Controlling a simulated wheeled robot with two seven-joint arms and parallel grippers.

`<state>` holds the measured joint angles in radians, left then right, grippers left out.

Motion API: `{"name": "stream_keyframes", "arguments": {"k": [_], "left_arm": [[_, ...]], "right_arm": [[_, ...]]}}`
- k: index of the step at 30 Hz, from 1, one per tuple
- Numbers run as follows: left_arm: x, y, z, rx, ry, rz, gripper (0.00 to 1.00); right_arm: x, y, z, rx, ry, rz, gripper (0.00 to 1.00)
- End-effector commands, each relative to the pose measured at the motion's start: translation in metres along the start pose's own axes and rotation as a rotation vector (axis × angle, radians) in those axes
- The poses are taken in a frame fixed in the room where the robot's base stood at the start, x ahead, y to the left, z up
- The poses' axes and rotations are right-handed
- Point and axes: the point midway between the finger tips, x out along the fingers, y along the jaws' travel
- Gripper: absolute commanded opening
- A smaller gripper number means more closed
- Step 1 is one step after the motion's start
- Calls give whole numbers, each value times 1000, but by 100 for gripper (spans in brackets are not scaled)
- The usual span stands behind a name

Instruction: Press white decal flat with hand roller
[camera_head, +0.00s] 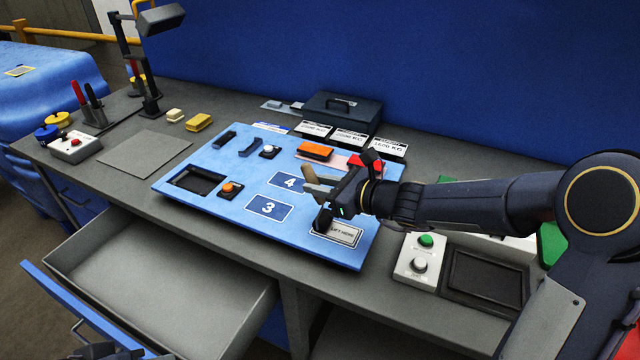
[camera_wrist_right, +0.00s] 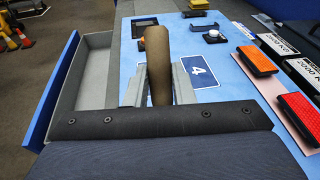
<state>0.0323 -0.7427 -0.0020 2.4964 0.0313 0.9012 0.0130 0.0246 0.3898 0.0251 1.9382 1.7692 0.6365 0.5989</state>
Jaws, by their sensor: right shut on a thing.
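My right gripper (camera_head: 328,198) is shut on the tan handle of the hand roller (camera_head: 316,184), above the front right part of the blue panel. In the right wrist view the handle (camera_wrist_right: 158,62) stands up between the two fingers. A dark part just below the gripper may be the roller's drum; I cannot tell whether it touches the panel. The white decal, printed LIFT HERE (camera_head: 342,235), lies near the panel's front right edge, just below the gripper, partly covered at its left end. A dark cut-off shape at the bottom left may be my left gripper.
The blue panel (camera_head: 215,205) carries buttons, numbered labels, an orange reflector (camera_head: 314,151) and a red reflector (camera_wrist_right: 299,116). An open grey drawer (camera_head: 160,290) juts out in front. A white button box (camera_head: 418,262) and a black tray (camera_head: 484,279) sit at right.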

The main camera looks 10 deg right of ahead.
Motion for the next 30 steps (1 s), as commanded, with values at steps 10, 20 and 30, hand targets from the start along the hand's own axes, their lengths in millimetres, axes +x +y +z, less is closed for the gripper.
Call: {"name": "stream_keyframes", "arguments": {"k": [10,20,30], "left_arm": [[-18,8,-9,0,0,0,36],[-36,16,-18,0,0,0,36],[-45,20,-22,0,0,0,36]], "right_arm": [[-7,-2,26,0,2,-1,0],[-13,-4,53,-1,0,-1,0],[-16,-4,68,0,-1,-1,0]]}}
